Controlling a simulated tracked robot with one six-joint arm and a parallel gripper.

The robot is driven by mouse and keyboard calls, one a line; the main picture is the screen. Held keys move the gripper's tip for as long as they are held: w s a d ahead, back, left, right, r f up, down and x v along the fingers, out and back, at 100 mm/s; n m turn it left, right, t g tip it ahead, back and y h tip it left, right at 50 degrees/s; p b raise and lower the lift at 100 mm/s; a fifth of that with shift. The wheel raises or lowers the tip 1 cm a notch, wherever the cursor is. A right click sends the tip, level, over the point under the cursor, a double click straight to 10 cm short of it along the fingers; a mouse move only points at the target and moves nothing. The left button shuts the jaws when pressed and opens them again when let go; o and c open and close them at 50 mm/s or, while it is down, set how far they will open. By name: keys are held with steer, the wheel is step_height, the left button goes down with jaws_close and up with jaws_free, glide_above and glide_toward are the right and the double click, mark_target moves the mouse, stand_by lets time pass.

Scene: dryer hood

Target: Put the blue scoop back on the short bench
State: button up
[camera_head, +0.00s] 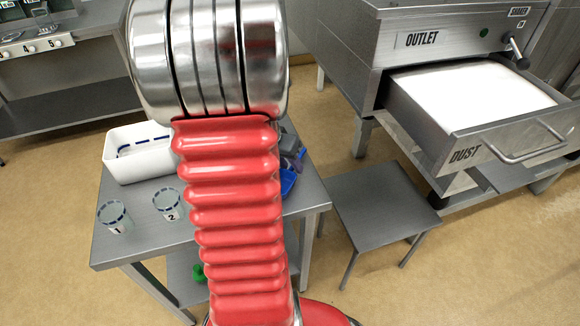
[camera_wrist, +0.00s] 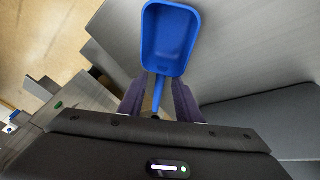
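The blue scoop (camera_head: 288,182) shows in the head view at the right end of the grey table, partly hidden behind my arm. In the wrist view the blue scoop (camera_wrist: 171,38) has its bowl beyond my fingertips and its handle runs back between them. My gripper (camera_wrist: 158,88) has its two purple fingers on either side of the handle, with a gap visible on each side. In the head view my gripper (camera_head: 291,150) is mostly hidden by my arm. The short bench (camera_head: 382,204) is the low grey stand right of the table, with a bare top.
The grey table (camera_head: 140,238) carries a white bin (camera_head: 138,154), glass 1 (camera_head: 115,217) and glass 2 (camera_head: 169,204). The machine's open DUST drawer (camera_head: 490,140) juts out above and right of the bench. A green object (camera_head: 199,272) lies under the table.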

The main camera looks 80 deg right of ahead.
steer(key=v, duration=1.1)
steer(key=shift+a+r, duration=0.15)
steer(key=shift+r, duration=0.2)
steer(key=shift+w, duration=0.1)
stand_by(0.4)
steer(key=shift+w, duration=0.1)
